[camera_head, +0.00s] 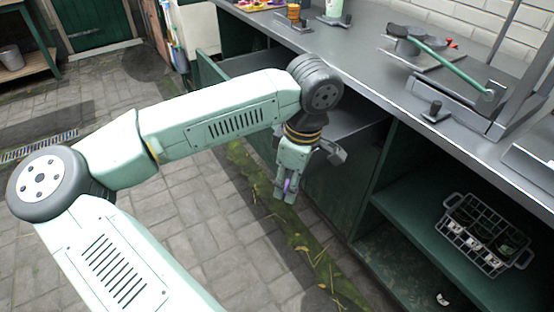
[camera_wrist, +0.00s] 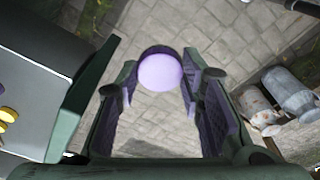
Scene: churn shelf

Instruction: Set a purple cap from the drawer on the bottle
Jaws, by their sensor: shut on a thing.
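My gripper (camera_head: 287,188) hangs in front of the counter, beside the pulled-out drawer. It is shut on a purple cap (camera_wrist: 160,72), which sits between the fingertips in the wrist view; in the head view only a small bit of purple (camera_head: 287,186) shows. The open drawer (camera_head: 348,122) is partly hidden behind my arm. Its edge (camera_wrist: 40,62) also shows at the left of the wrist view, with yellow caps (camera_wrist: 8,115) inside. A pale bottle with green (camera_head: 334,9), possibly the task's bottle, stands at the back of the counter, cut off by the top edge.
An orange and black object (camera_head: 294,12) stands near the bottle. A green-handled tool (camera_head: 450,65) and a small dark peg (camera_head: 435,112) are on the counter at right. A crate (camera_head: 485,235) sits on the lower shelf. Metal churns (camera_wrist: 292,92) show at right in the wrist view.

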